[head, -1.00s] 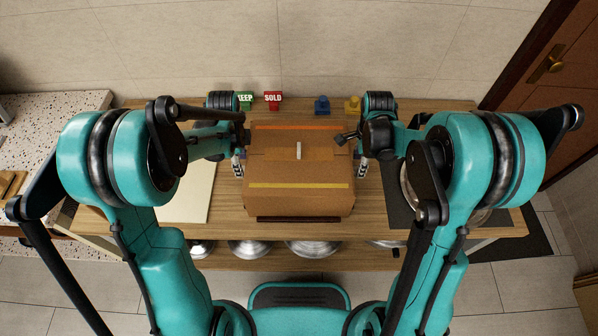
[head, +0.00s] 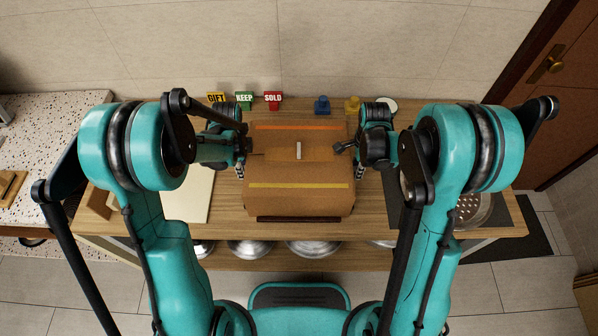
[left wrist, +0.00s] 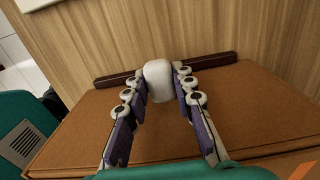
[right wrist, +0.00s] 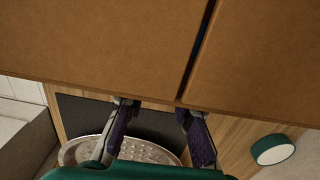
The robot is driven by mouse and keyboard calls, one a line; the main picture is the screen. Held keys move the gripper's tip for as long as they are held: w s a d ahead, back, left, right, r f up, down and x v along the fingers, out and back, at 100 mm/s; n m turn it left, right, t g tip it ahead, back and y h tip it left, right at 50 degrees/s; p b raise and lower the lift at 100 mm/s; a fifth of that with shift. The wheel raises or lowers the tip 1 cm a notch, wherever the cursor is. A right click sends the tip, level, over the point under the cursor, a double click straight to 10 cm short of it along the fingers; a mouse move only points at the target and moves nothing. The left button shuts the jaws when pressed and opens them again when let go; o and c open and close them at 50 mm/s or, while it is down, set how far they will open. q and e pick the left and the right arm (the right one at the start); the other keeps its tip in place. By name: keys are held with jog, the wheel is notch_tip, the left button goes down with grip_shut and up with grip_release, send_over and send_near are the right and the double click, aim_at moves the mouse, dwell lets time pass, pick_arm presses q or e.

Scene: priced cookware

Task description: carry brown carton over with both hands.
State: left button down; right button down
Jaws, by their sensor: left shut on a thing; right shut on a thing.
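The brown carton (head: 298,172) is on the wooden table, with an orange strip and a yellow strip across it and a small white piece on top. It shows in the left wrist view (left wrist: 85,130) and the right wrist view (right wrist: 100,45). My left gripper (head: 241,166) is at its left side. In the left wrist view its fingers are on both sides of a rounded white piece (left wrist: 158,82) by the carton. My right gripper (head: 360,166) is at the right side, shut on the carton; its fingertips are partly hidden behind the carton's edge.
GIFT (head: 216,98), KEEP (head: 244,100) and SOLD (head: 273,100) signs stand at the back, with a blue piece (head: 321,105) and a yellow piece (head: 352,105). A metal colander (head: 472,210) is at the right. A pale board (head: 188,195) lies left of the carton.

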pick_arm(q)
jog(key=shift+r, duration=0.15)
pick_arm(e)
jog(key=shift+r, duration=0.15)
